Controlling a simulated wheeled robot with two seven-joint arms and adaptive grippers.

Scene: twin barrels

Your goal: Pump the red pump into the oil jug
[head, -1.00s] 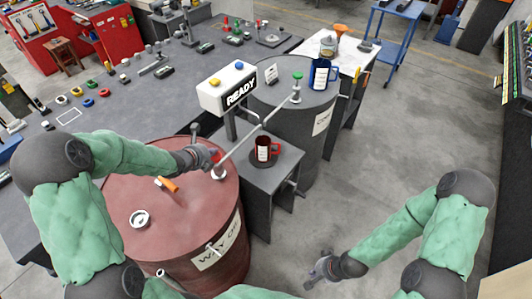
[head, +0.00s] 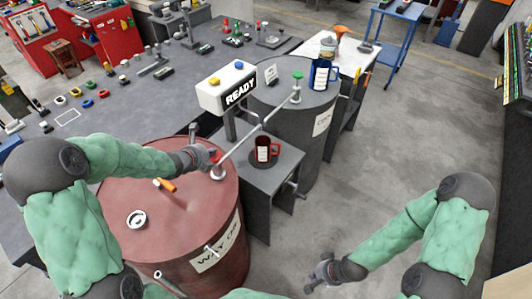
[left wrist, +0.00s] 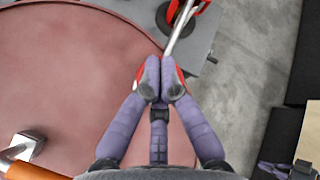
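The red pump (head: 216,157) stands on the red barrel (head: 130,195), its pale spout running up to the right above the red oil jug (head: 264,148). The jug sits upright on a grey stand and bears a white label. My left gripper (head: 208,157) is at the pump's red head. In the left wrist view its fingertips (left wrist: 161,75) are together over the red head (left wrist: 186,97), which shows on both sides of them. Whether the head is pressed down is hidden. My right gripper (head: 322,272) hangs empty above the floor at the lower right; its finger opening is unclear.
A grey barrel (head: 312,140) with a green-topped pump (head: 297,77) stands behind. A blue jug (head: 321,75) is beside that pump. A white box reading READY (head: 227,88) rises between the barrels. An orange-handled item (head: 165,185) lies on the red barrel. The floor at right is clear.

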